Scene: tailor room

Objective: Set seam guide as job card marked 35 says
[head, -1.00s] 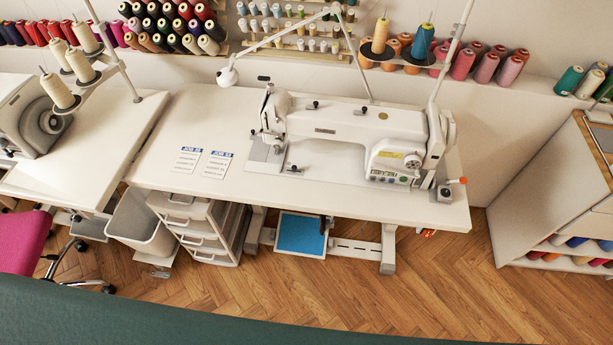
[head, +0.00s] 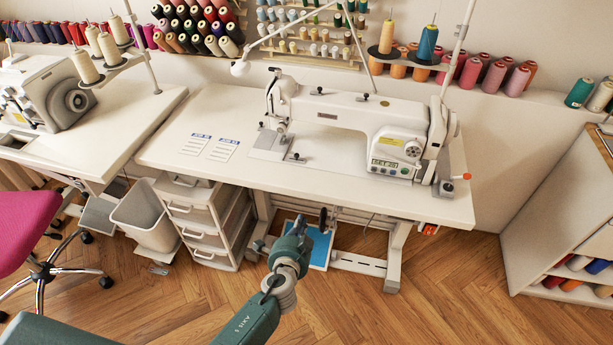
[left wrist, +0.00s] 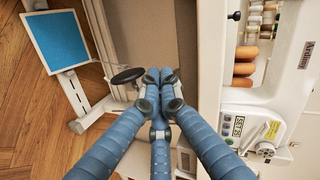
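Two job cards, left (head: 195,144) and right (head: 222,149), lie flat on the white table; their numbers are too small to read surely. The white sewing machine (head: 345,122) stands right of them. A small metal piece with a dark knob (head: 295,157), perhaps the seam guide, sits on its bed's front edge. My left gripper (head: 303,229) is in front of and below the table's front edge, apart from the cards and that piece. In the left wrist view its blue fingers (left wrist: 160,82) meet at the tips with nothing visible between them. My right gripper is out of view.
A dark round pad (head: 323,220) hangs under the table near my left gripper. A blue pedal (head: 321,249) is below. White drawers (head: 208,222) and a bin (head: 148,217) stand left. A thread stand rises behind the machine. The tabletop's front left is clear.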

